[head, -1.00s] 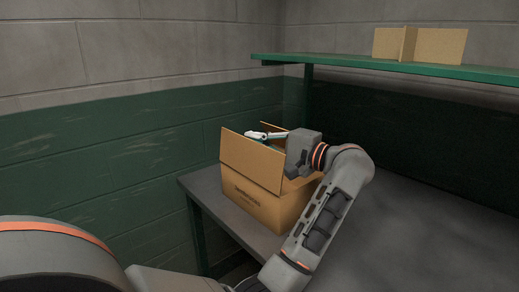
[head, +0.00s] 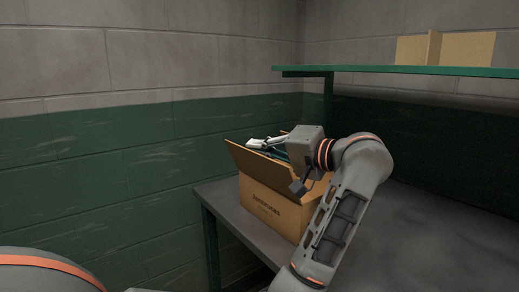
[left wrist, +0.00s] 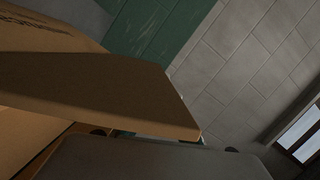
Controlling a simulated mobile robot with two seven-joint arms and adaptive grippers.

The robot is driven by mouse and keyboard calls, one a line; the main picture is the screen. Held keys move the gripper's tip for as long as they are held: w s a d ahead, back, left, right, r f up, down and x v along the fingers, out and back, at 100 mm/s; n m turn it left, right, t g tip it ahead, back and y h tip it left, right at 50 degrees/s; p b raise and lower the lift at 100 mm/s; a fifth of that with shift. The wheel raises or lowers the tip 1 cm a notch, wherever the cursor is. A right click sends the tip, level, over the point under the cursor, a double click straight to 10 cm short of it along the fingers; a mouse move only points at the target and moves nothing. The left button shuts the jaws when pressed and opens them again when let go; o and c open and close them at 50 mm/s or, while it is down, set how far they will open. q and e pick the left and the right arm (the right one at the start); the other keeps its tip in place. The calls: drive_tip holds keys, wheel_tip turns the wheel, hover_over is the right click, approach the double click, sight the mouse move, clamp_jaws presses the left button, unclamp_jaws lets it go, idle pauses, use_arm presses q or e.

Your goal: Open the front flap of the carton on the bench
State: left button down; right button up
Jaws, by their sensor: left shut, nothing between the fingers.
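The brown cardboard carton (head: 272,204) stands on the grey bench near its left corner. Its front flap (head: 256,166) is raised and leans outward. In the left wrist view the flap (left wrist: 100,85) crosses the picture as a broad brown panel. My left gripper (head: 256,144) is shut and empty, at the inner side of the flap near its top edge. The frames do not settle whether it touches the flap. The carton's inside is mostly hidden by the flap and my left arm. My right gripper is not in view.
A green shelf (head: 420,71) runs above the bench at the back, with a piece of cardboard (head: 460,49) on it. Block walls (head: 120,150) stand behind and to the left. The bench top (head: 435,225) is clear to the right of the carton.

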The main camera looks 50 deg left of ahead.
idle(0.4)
use_arm(q)
drive_tip(key=shift+d, duration=0.1)
drive_tip(key=w+d+r, duration=0.1)
drive_tip(key=d, duration=1)
drive_tip(key=shift+w+d, duration=0.3)
drive_tip(key=shift+d, duration=0.05)
drive_tip(key=shift+s, duration=0.1)
